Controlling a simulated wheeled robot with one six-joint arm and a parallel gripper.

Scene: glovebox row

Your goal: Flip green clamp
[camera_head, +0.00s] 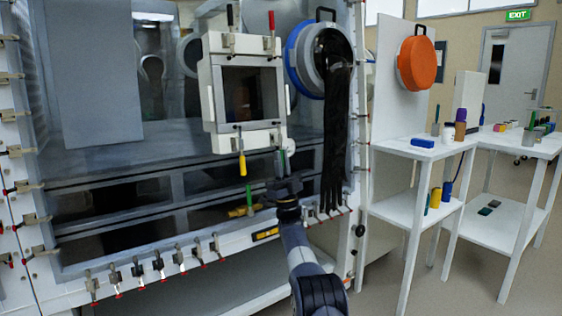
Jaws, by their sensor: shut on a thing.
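A square pale frame (204,95) hangs on the glovebox front, with toggle clamps along its top and bottom edges. My gripper (283,180) is seen from behind, raised at the end of my arm. It is shut at the lower part of the green clamp; the dark jaws hide the exact contact. A yellow-handled clamp (242,164) points down to the left of it. A red-handled clamp (271,22) and a dark-handled clamp (230,15) stand upright on the top edge.
A long black glove (336,140) hangs from a blue-rimmed port close to the right of my gripper. Several clamps line the glovebox's lower edge (180,258). White tables (405,148) with small items stand at right.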

